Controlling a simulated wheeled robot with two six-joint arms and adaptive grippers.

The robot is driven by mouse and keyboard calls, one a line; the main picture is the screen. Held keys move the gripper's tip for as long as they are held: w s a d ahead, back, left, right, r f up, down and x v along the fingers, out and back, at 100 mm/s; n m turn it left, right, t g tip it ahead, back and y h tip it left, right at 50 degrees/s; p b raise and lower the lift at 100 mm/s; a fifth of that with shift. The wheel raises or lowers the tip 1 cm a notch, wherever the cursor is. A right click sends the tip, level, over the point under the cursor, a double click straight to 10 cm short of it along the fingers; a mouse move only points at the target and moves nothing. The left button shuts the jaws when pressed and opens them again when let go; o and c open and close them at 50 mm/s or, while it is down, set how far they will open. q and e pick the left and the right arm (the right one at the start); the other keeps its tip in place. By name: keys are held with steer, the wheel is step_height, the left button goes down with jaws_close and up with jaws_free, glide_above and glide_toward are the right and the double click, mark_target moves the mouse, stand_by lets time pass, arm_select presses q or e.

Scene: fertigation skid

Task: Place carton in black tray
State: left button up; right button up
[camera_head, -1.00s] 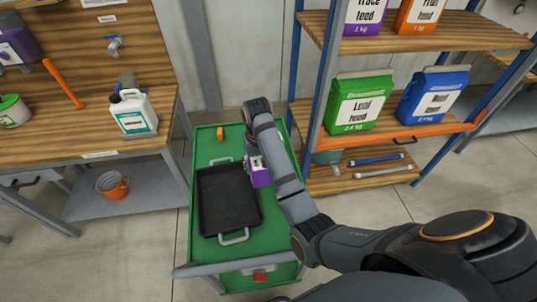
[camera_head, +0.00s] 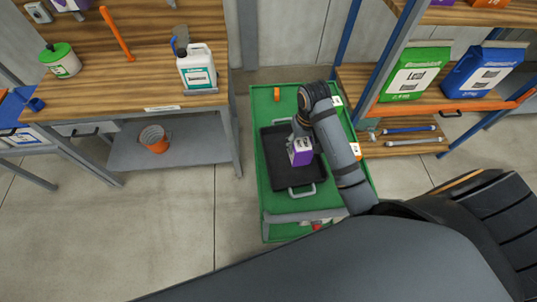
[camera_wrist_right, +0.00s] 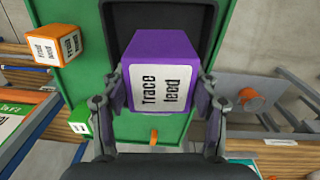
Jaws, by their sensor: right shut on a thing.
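The carton (camera_head: 301,153) is a purple block with a white label, reading "Trace feed" in the right wrist view (camera_wrist_right: 157,85). My right gripper (camera_wrist_right: 160,92) is shut on it, one finger on each side. In the head view the carton is over the right-middle part of the black tray (camera_head: 270,165); I cannot tell if it touches the tray floor. The black tray lies on a green cart top (camera_head: 262,105). It shows behind the carton in the right wrist view (camera_wrist_right: 190,20). My left gripper is not in view.
An orange carton (camera_wrist_right: 57,45) and a small green one (camera_wrist_right: 78,119) stand on the cart beside the tray. A workbench with a white jug (camera_head: 197,70) is on the left. A shelf with green (camera_head: 412,72) and blue (camera_head: 482,70) feed bags is on the right.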

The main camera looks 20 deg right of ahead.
steer(key=shift+s+d, duration=0.15)
steer(key=shift+w+d+f+b, duration=0.6)
steer(key=shift+d+f+b, duration=0.1)
steer(key=shift+d+b, duration=0.1)
steer(key=w+f, duration=0.4)
steer(key=w+f+b, duration=0.1)
steer(key=w+f, duration=0.2)
steer(key=w, duration=0.1)
steer(key=w+d+f, duration=0.1)
steer(key=w+f, duration=0.3)
steer(key=shift+w+f+b, duration=0.3)
steer(key=shift+f+b, duration=0.05)
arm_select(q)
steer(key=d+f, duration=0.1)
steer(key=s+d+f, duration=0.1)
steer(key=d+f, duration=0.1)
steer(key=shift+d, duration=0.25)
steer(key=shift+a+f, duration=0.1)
arm_select(e)
steer(key=shift+f, duration=0.15)
